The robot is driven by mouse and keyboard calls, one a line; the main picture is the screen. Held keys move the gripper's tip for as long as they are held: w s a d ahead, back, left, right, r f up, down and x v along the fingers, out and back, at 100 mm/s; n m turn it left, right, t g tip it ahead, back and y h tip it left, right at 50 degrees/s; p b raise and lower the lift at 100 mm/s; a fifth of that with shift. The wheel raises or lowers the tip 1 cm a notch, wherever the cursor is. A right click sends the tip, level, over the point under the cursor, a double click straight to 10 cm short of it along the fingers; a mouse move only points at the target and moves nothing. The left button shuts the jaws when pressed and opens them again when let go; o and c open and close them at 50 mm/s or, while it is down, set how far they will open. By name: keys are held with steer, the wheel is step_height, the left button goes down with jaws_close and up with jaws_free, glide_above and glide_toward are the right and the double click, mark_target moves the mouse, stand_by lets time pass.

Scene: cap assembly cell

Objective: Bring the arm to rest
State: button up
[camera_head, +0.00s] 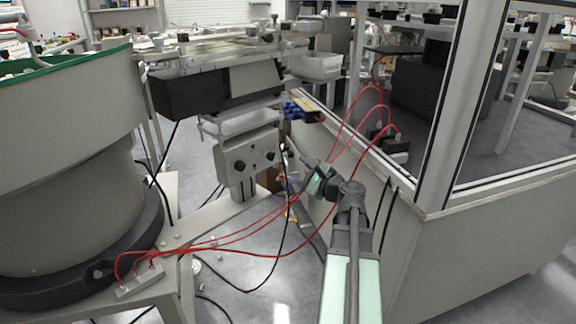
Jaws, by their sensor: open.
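My arm rises from the bottom centre, with a pale green link and a dark joint, and bends away to the left. My gripper (309,170) is at its far end, small and dark, in front of the enclosure's low wall. It is open, and I see nothing held in it. Its fingertips are hard to make out at this size.
A large round feeder bowl (65,160) with a green rim stands at left. A linear feeder (215,95) on a control box (248,160) stands at centre. A framed enclosure (490,245) fills the right. Red hoses (225,249) hang across the middle near my arm.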

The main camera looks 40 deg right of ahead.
steer(key=shift+s, duration=0.1)
stand_by(0.3)
steer(key=s+a+f+n+g+y, duration=0.3)
steer(key=a+f+n+g, duration=1.1)
steer(key=a+n, duration=0.35)
steer(key=s+a+f+n+g+h, duration=0.15)
steer(key=a+n, duration=0.25)
steer(key=a, duration=0.5)
steer(key=s+a+f+n+g+h, duration=0.1)
steer(key=a+f+n+g+h, duration=0.2)
steer(key=a, duration=0.6)
step_height(320, 180, up, 36)
steer(key=a+n+p, duration=0.1)
steer(key=p, duration=3.3)
steer(key=shift+a+n+p, duration=0.3)
steer(key=shift+n+p, duration=0.05)
steer(key=shift+p, duration=0.05)
